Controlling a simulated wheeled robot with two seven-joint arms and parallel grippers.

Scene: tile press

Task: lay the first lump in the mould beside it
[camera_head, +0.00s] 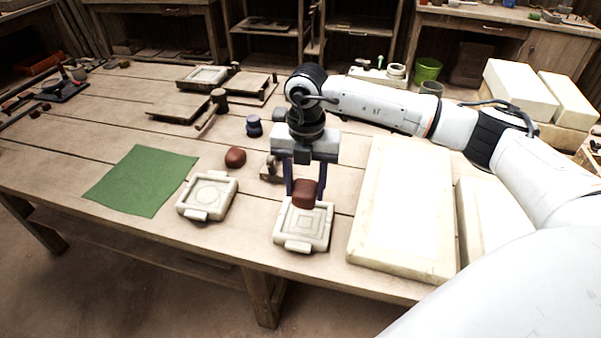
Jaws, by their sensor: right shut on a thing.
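My right gripper (305,196) points down over the right mould and is shut on a reddish-brown clay lump (304,193). The lump is over the back half of the right mould (296,243), a pale square block with nested square lines. I cannot tell whether the lump touches the mould. A second reddish-brown lump (235,157) lies on the table behind the left mould (187,208), which is pale with a round pattern and looks empty. My left gripper is not in view.
A green cloth (142,181) lies flat at the left. A large pale slab (404,215) lies close to the right of the right mould. A dark purple knobbed object (254,126) and wooden boards (178,108) are farther back.

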